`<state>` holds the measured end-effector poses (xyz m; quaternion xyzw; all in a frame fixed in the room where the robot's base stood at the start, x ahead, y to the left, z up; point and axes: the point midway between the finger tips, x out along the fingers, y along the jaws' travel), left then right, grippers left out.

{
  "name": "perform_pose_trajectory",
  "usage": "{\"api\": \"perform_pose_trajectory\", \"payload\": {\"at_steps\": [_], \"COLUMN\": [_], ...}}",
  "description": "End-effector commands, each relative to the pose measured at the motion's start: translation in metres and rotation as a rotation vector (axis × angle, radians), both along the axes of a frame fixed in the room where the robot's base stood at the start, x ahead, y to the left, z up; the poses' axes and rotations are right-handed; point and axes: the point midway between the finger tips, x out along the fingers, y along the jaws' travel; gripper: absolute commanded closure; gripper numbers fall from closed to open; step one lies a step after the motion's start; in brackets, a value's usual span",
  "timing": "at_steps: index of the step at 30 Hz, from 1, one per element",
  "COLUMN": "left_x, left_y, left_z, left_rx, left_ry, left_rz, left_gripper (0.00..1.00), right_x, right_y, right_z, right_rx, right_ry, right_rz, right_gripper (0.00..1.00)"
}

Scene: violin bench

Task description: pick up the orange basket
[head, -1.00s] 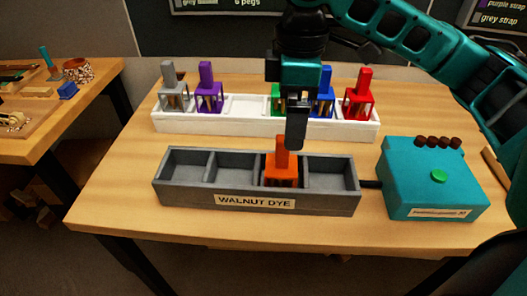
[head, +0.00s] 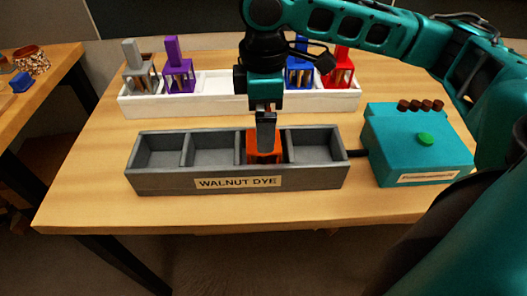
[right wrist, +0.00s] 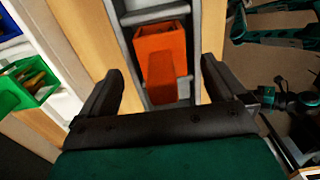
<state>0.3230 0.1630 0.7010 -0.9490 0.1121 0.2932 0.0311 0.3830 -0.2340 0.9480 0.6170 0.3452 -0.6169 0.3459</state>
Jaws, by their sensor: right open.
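The orange basket (head: 262,155) sits in the third compartment from the left of the grey trough labelled WALNUT DYE (head: 160,183). My right gripper (head: 266,135) is right above it and hides its handle in the head view. In the right wrist view the basket (right wrist: 160,42) lies ahead of the jaws, and its upright handle stands in the gap between the two open fingers (right wrist: 162,72). I see no finger closed on the handle. My left gripper is not in view.
A white rack (head: 210,103) behind holds grey (head: 140,72), purple (head: 179,74), blue (head: 300,72) and red (head: 340,72) baskets. A green basket (right wrist: 35,80) shows in the right wrist view. A teal box (head: 415,150) with a green button stands right of the trough.

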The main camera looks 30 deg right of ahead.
Motion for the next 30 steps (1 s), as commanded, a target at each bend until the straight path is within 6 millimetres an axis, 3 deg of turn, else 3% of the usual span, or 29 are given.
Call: {"api": "perform_pose_trajectory", "payload": {"at_steps": [1,6,14,30], "left_x": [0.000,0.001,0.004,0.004], "left_y": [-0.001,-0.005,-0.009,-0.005], "left_z": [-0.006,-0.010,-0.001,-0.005], "left_rx": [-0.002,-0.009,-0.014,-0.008], "left_ry": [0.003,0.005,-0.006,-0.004], "left_rz": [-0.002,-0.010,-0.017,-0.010], "left_gripper": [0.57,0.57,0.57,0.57], "right_x": [-0.002,-0.003,-0.002,-0.002], "right_y": [0.001,0.002,0.002,0.002], "right_z": [-0.012,-0.035,-0.036,-0.036], "right_rx": [0.000,-0.001,0.001,0.001], "right_ry": [0.002,0.003,0.001,0.001], "right_rz": [0.001,-0.001,-0.001,0.000], "right_gripper": [0.02,0.02,0.03,0.55]}}
